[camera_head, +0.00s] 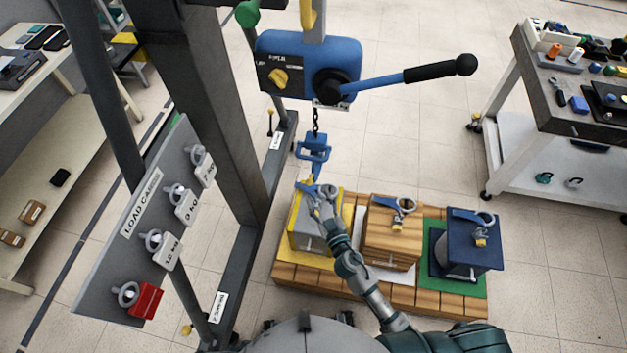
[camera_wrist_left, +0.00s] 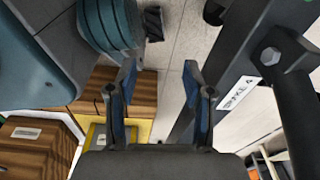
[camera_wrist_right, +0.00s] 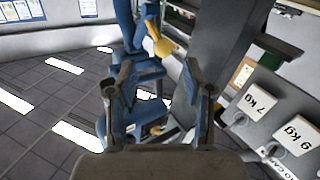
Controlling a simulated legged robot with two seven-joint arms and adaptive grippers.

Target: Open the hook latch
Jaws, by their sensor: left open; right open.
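The blue hook (camera_head: 313,150) hangs on a dark chain below the blue lever hoist (camera_head: 310,68). Its latch is too small to make out. My right gripper (camera_head: 318,188) is open just below the hook, above the grey block with yellow edges (camera_head: 303,232). I cannot tell whether it touches the hook. In the right wrist view, the open fingers (camera_wrist_right: 160,95) have blue parts between and behind them, with a yellow piece (camera_wrist_right: 160,40) farther up. My left gripper (camera_wrist_left: 157,95) shows only in the left wrist view, open and empty.
A wooden block (camera_head: 390,245) and a dark blue block (camera_head: 470,250) stand on the pallet (camera_head: 440,304) to the right. A load panel (camera_head: 110,265) with tagged rings and a dark steel post (camera_head: 205,90) stand left. A tool bench (camera_head: 560,105) is at the right.

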